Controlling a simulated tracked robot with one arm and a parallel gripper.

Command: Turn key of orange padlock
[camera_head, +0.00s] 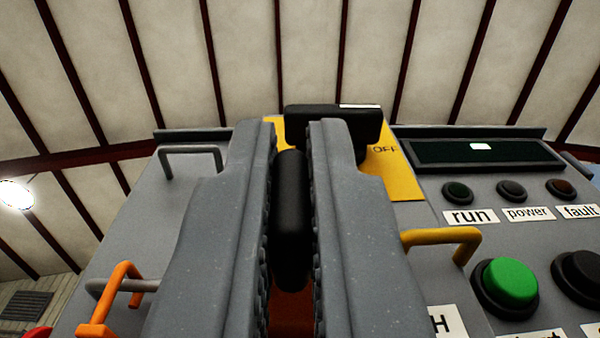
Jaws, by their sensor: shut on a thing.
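My gripper (291,140) fills the middle of the view, with its two grey fingers pointing away from the camera. It is shut on a black rounded upright piece (290,225), which looks like the key. Both ribbed finger pads lie along its sides. A strip of orange (291,316) shows low between the fingers, below the black piece. It may be the body of the orange padlock, but the fingers hide most of it. I cannot tell how far the key is turned.
Behind the fingertips, a black switch handle (350,118) stands on a yellow plate (393,178) marked OFF. At left are a grey handle (190,150) and an orange bracket (118,290). At right are a yellow handle (445,236), indicator lamps and a green button (510,279).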

